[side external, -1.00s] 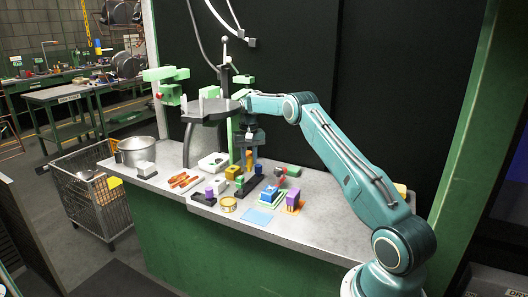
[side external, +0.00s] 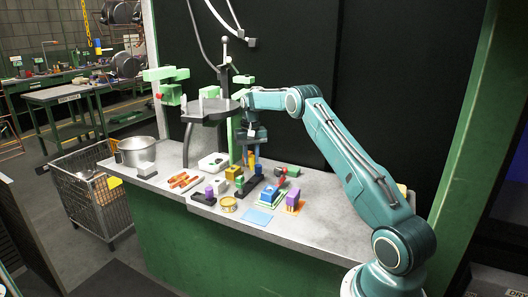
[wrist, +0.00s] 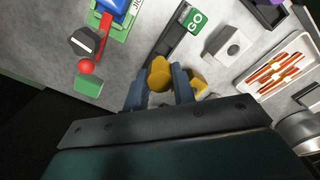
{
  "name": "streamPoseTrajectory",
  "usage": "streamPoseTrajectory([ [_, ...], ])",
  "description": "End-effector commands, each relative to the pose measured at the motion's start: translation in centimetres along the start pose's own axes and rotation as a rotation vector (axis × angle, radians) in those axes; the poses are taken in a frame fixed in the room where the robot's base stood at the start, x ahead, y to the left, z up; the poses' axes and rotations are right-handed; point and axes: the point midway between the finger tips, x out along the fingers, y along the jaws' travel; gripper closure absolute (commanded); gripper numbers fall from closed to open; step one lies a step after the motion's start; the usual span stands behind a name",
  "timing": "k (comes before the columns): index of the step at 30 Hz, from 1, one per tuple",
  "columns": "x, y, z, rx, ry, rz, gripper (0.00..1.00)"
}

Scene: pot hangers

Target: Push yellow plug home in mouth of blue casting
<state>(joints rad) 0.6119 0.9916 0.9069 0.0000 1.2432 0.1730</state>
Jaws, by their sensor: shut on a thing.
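My gripper (wrist: 160,90) is shut on the yellow plug (wrist: 160,74), which sticks out beyond the fingertips in the wrist view. In the side view my gripper (side external: 251,152) points down with the plug (side external: 251,160) between its fingers, above the bench beside the dark bar. The blue casting (wrist: 116,4) is cut off by the top edge of the wrist view, up and left of the plug. In the side view the casting (side external: 268,193) sits on a green base, to the right of and nearer than the plug. Its mouth cannot be made out.
A red lever (wrist: 104,24) and a green block with a red ball (wrist: 88,85) are beside the casting. A dark round-topped stand (side external: 208,112) rises behind.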

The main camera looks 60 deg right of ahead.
Motion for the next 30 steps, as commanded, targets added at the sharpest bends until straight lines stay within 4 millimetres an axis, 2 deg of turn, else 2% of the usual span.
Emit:
streamPoseTrajectory([
  [8, -1.4, 1.1, 2.5, 0.001, 0.0, 0.0, 1.0],
  [21, -3.2, 3.1, 8.1, 0.0, 0.0, 0.0, 1.0],
  [30, -3.5, 3.7, 10.2, 0.0, 0.0, 0.0, 1.0],
])
